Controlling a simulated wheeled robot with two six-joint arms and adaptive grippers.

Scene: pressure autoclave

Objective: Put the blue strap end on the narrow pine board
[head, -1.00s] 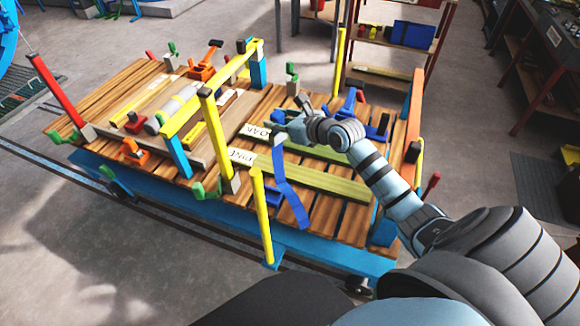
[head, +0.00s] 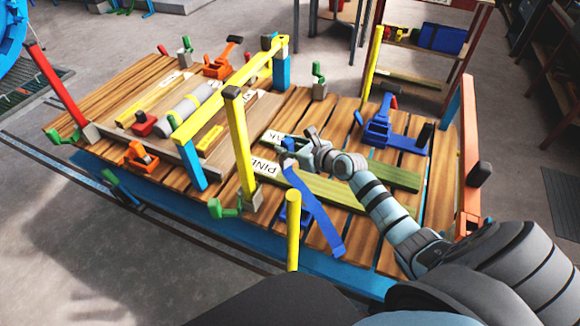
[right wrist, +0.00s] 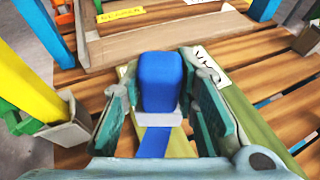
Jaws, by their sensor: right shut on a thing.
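My right gripper (head: 289,152) is shut on the blue strap end (right wrist: 160,80). The right wrist view shows the end as a blue block with a pale grey base between the two fingers. The blue strap (head: 316,208) hangs from it down to the lower right across the deck. The narrow pine board (head: 350,197), yellow-green with a PINE label (head: 265,167), lies under the gripper; the end is over its labelled part. Whether they touch I cannot tell. The wider OAK board (head: 395,174) lies beside it, its label partly hidden by the gripper. My left gripper is not in view.
A yellow post (head: 240,150) stands left of the labels, and another yellow post (head: 293,230) stands at the near edge. A blue clamp-like fixture (head: 385,130) sits behind the boards. An orange post (head: 470,150) stands at the right end.

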